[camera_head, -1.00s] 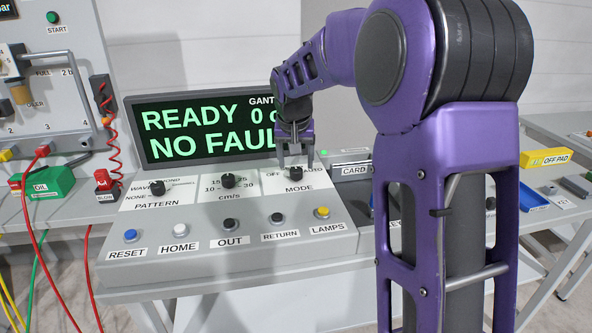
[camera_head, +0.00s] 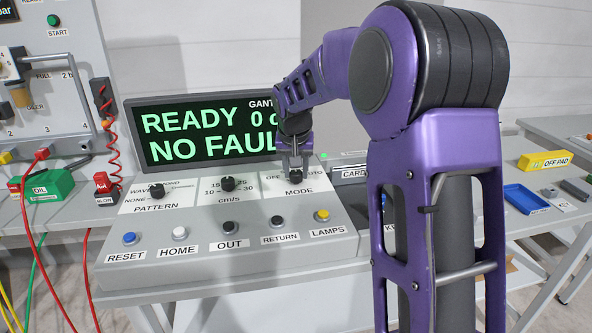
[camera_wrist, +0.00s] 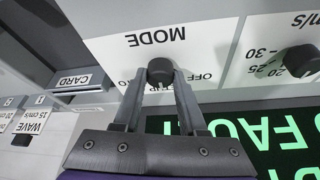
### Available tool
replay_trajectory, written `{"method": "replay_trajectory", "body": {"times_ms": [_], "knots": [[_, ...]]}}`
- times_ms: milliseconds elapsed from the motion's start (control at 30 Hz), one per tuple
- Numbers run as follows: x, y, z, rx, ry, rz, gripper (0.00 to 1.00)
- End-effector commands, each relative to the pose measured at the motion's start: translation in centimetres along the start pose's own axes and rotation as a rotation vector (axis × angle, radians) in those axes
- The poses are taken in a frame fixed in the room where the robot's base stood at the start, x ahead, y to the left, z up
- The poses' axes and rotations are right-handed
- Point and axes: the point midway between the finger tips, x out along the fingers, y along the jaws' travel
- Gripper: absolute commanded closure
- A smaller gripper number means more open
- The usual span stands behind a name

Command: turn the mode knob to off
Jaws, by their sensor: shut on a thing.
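The black mode knob (camera_head: 296,176) sits at the right of the sloped control panel, just above its MODE label. Words OFF and AUTO are printed on the panel around it, partly covered by my fingers. In the wrist view the round knob (camera_wrist: 160,71) shows between my fingertips, with MODE printed upside down beyond it. My gripper (camera_head: 296,170) reaches down from above and is shut on the knob; its two fingers also show in the wrist view (camera_wrist: 160,84). Which mark the knob points at cannot be told.
The pattern knob (camera_head: 157,191) and the cm/s knob (camera_head: 228,184) stand to the left. A row of buttons, with the yellow LAMPS button (camera_head: 322,216) nearest, lies in front. The display (camera_head: 200,130), reading READY and NO FAULT, rises close behind.

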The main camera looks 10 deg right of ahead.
Motion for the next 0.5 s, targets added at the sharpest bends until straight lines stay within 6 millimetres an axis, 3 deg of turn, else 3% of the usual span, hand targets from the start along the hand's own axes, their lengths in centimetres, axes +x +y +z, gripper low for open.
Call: {"method": "replay_trajectory", "body": {"times_ms": [500], "knots": [[-0.25, 0.17, -0.1, -0.106, -0.002, -0.046, 1.0]]}}
